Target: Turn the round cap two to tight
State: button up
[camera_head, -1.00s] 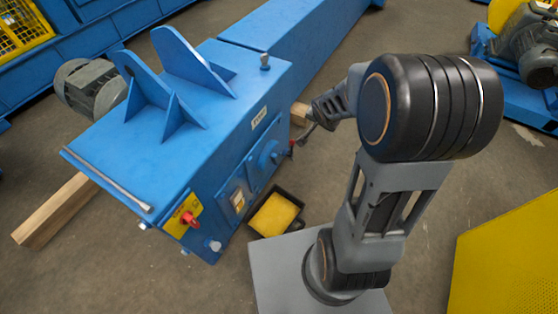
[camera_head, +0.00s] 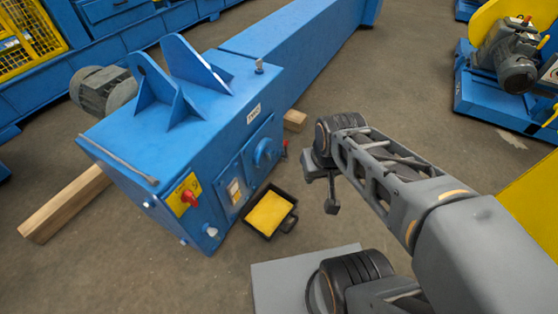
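The blue gearbox housing (camera_head: 170,140) stands at the left centre on wooden beams. A pale round knob (camera_head: 212,232) is at the lower front corner. I see no label that tells which one is cap two. My gripper (camera_head: 332,205) hangs to the right of the housing, apart from it, pointing down. Its fingers are small and dark; I cannot tell whether they are open. Nothing is visible in it.
A black tray (camera_head: 291,221) with a yellow lining lies on the floor between the housing and my gripper. A red switch (camera_head: 189,198) on a yellow plate is on the housing's front. A timber beam (camera_head: 65,205) sticks out at left. A motor skid (camera_head: 490,95) stands at far right.

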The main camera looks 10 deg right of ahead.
aim_at(263, 155)
jog(key=z, duration=0.95)
jog(key=k, duration=0.6)
jog(key=u, duration=1.15)
jog(key=i, duration=0.95)
jog(key=z, duration=0.05)
